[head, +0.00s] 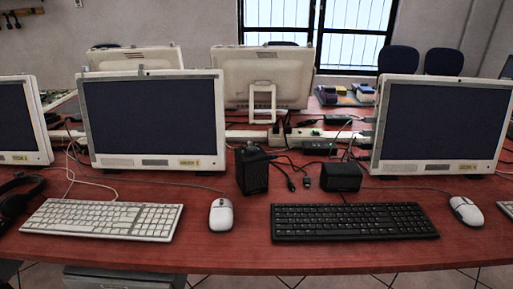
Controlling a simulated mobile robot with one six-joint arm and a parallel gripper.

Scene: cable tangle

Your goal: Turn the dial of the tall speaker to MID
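The tall speaker (253,177) is a small black box standing upright on the red-brown desk, between the left monitor and the black keyboard. A shorter, wider black box (341,178), which looks like a second speaker, stands to its right. Dark cables with plug ends lie between the two boxes. The dial of the tall speaker and its marks are too small and dark to make out, so I cannot tell its setting. My gripper is not in view.
A white mouse (221,214) and black keyboard (353,221) lie in front of the speakers. A white keyboard (103,218) lies left. Monitors (153,118) and (441,122) flank the speakers. Tangled cables (305,165) and power strips lie behind. Some bare desk (240,250) shows along the front edge.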

